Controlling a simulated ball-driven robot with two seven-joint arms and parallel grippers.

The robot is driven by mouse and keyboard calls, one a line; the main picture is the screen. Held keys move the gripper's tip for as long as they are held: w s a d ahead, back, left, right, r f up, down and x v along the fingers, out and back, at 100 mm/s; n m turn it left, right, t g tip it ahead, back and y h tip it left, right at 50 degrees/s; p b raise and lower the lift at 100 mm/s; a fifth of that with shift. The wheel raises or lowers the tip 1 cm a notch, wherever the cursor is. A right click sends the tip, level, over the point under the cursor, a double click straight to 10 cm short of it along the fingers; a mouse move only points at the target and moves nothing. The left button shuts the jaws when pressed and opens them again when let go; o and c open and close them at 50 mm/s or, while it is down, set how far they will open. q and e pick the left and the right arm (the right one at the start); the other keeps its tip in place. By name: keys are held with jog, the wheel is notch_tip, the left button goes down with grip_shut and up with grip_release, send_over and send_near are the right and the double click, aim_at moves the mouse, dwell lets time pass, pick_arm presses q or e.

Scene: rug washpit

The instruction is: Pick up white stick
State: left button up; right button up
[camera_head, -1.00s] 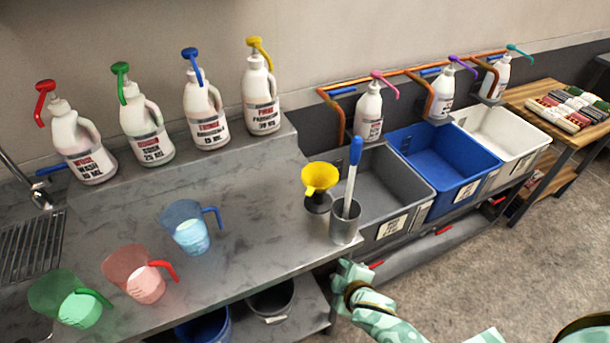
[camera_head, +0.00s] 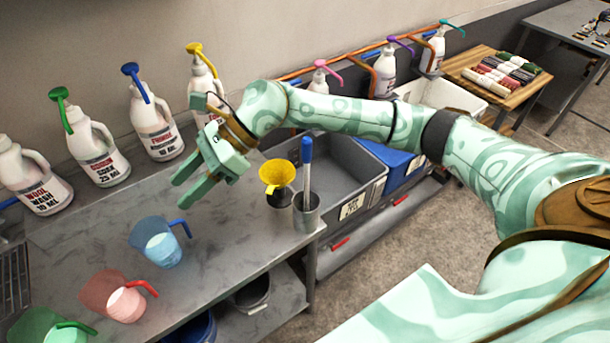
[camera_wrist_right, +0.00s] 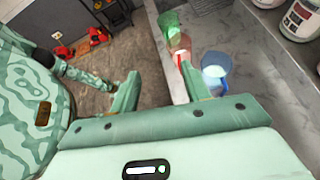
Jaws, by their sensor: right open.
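The white stick (camera_head: 306,187) has a blue upper end and stands, slightly tilted, in a grey metal cup (camera_head: 306,213) at the bench's right end. Its lower part is hidden in the cup. My right gripper (camera_head: 185,186) is open and empty above the bench, left of the stick and the yellow funnel. In the right wrist view its two fingers (camera_wrist_right: 160,88) are spread with nothing between them; the stick is not seen there. My left gripper is not seen in the head view.
A yellow funnel (camera_head: 277,175) stands close beside the cup. Blue (camera_head: 158,243), red (camera_head: 118,297) and green (camera_head: 48,329) jugs stand along the bench front. Pump bottles (camera_head: 97,148) line the back ledge. A grey bin (camera_head: 372,157) lies right of the cup, partly behind my arm.

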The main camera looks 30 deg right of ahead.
jog(key=w+d+r+n+h+p, duration=0.1)
jog(key=d+n+h, duration=0.1)
jog(key=d+h, duration=0.35)
jog(key=w+d+r+n+h, duration=0.1)
jog(key=w+d+r+h, duration=0.1)
jog(key=d, duration=0.7)
notch_tip(320, 180, up, 4)
jog(key=r+h+p, duration=0.1)
jog(key=h, duration=0.4)
send_over(307, 154)
jog(key=f, duration=0.6)
jog(key=w+f, duration=0.1)
jog(key=f, duration=0.3)
jog(key=shift+d+f+p, duration=0.1)
jog(key=shift+d+p, duration=0.3)
jog(key=shift+f+p, duration=0.65)
jog(key=shift+f, duration=2.5)
grip_shut()
